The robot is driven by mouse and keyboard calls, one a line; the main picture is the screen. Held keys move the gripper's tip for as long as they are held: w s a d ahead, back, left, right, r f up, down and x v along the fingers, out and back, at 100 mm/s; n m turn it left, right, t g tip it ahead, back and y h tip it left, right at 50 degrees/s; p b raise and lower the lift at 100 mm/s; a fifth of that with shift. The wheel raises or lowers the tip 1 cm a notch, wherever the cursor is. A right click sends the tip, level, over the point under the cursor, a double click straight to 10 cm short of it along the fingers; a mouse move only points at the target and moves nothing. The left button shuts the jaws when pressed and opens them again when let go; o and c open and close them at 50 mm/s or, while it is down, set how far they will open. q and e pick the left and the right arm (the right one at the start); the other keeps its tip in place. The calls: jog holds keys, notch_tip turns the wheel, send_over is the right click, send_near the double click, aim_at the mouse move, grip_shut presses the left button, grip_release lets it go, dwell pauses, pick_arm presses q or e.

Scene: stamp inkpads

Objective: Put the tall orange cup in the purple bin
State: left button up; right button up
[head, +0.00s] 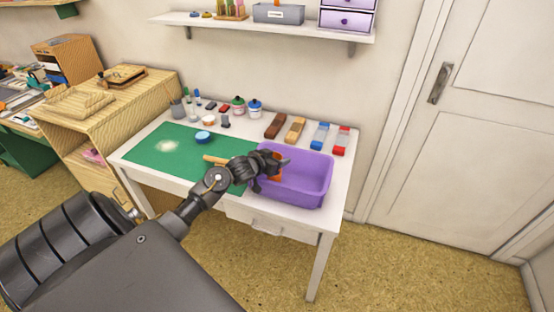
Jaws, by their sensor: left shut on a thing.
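The purple bin (307,193) sits on the right front part of the white table. My left gripper (276,170) is over the left part of the bin's opening. It is shut on the orange cup (278,177), of which only a small part shows behind the dark fingers. How far the cup is down in the bin, and its tilt, I cannot tell. My right gripper is not in view.
A green mat (188,168) covers the table's left half, with a small blue-rimmed dish (204,136) on it. A tan stick-like thing (215,159) shows beside my wrist. Jars, small items and several coloured blocks line the back. A wall shelf (270,25) hangs above.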

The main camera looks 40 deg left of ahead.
pick_arm(q)
jog(key=o, duration=1.2)
jog(key=shift+a+f, duration=0.1)
jog(key=shift+s+r, duration=0.1)
jog(key=shift+r, duration=0.1)
jog(key=v, duration=1.2)
